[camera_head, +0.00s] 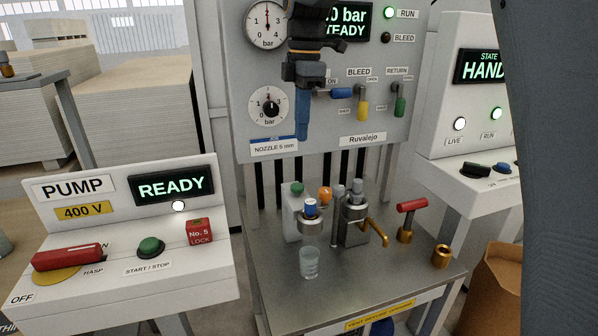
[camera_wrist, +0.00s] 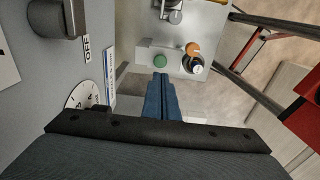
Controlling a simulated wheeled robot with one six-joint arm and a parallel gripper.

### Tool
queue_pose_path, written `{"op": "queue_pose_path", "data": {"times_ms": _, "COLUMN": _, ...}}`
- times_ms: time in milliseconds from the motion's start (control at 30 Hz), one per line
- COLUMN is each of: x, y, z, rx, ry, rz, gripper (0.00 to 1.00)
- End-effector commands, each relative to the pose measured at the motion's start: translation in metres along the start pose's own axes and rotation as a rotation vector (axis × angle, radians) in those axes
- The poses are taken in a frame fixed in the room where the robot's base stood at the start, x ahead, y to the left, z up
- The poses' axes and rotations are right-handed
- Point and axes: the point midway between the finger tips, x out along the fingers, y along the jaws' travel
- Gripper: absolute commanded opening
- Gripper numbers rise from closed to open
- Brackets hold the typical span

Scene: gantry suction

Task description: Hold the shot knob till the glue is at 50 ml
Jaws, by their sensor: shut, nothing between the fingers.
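My gripper (camera_head: 302,136) points down in front of the upright panel, above the bench, with its blue fingers together and empty. The fingers also show in the wrist view (camera_wrist: 161,76). A clear cup (camera_head: 310,263) stands upright on the metal bench; its fill level is too small to read. Behind it is a pale block with a green knob (camera_head: 297,188), an orange knob (camera_head: 325,194) and a blue-topped part (camera_head: 310,207). The wrist view shows the green knob (camera_wrist: 160,61) just beyond my fingertips. I cannot tell which one is the shot knob.
A metal fitting with a brass lever (camera_head: 376,232) stands right of the cup, then a red-handled valve (camera_head: 405,219) and a brass fitting (camera_head: 441,256). The pump box (camera_head: 186,254) reads READY at left. The bench's front (camera_head: 345,304) is mostly clear.

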Motion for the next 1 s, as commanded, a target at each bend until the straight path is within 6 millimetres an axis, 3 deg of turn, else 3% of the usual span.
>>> {"op": "queue_pose_path", "data": {"times_ms": 300, "x": 0.063, "y": -0.002, "z": -0.001, "rx": -0.002, "ry": 0.0, "rz": -0.006, "gripper": 0.0}}
{"op": "queue_pose_path", "data": {"times_ms": 533, "x": 0.099, "y": -0.002, "z": -0.001, "rx": -0.002, "ry": 0.0, "rz": -0.003, "gripper": 0.0}}
{"op": "queue_pose_path", "data": {"times_ms": 733, "x": 0.115, "y": -0.001, "z": -0.001, "rx": -0.002, "ry": 0.0, "rz": -0.001, "gripper": 0.0}}
{"op": "queue_pose_path", "data": {"times_ms": 1000, "x": 0.118, "y": -0.001, "z": -0.001, "rx": -0.002, "ry": 0.0, "rz": 0.0, "gripper": 0.0}}
